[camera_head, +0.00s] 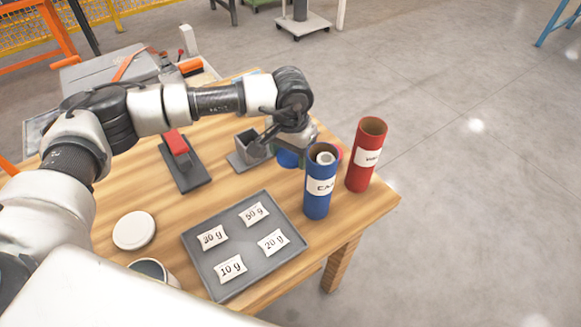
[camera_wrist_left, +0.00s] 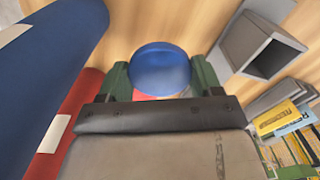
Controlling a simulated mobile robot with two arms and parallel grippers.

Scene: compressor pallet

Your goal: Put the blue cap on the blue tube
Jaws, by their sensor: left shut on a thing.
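The blue cap (camera_wrist_left: 160,66) is between the green fingers of my left gripper (camera_wrist_left: 160,77) in the left wrist view, and the gripper is shut on it. In the head view the cap (camera_head: 287,158) shows partly below my left gripper (camera_head: 289,146), just left of the blue tube (camera_head: 319,192). The blue tube stands upright near the table's right edge, with a white label, an open top and a pale roll inside. In the left wrist view the blue tube (camera_wrist_left: 50,50) is at the upper left, apart from the cap. My right gripper is not in view.
A red tube (camera_head: 366,155) stands open beside the blue one. A grey tray (camera_head: 218,262) with labelled packets lies in front. A grey square holder (camera_head: 247,150), a red-and-grey device (camera_head: 181,158) and a white lid (camera_head: 134,230) are on the wooden table.

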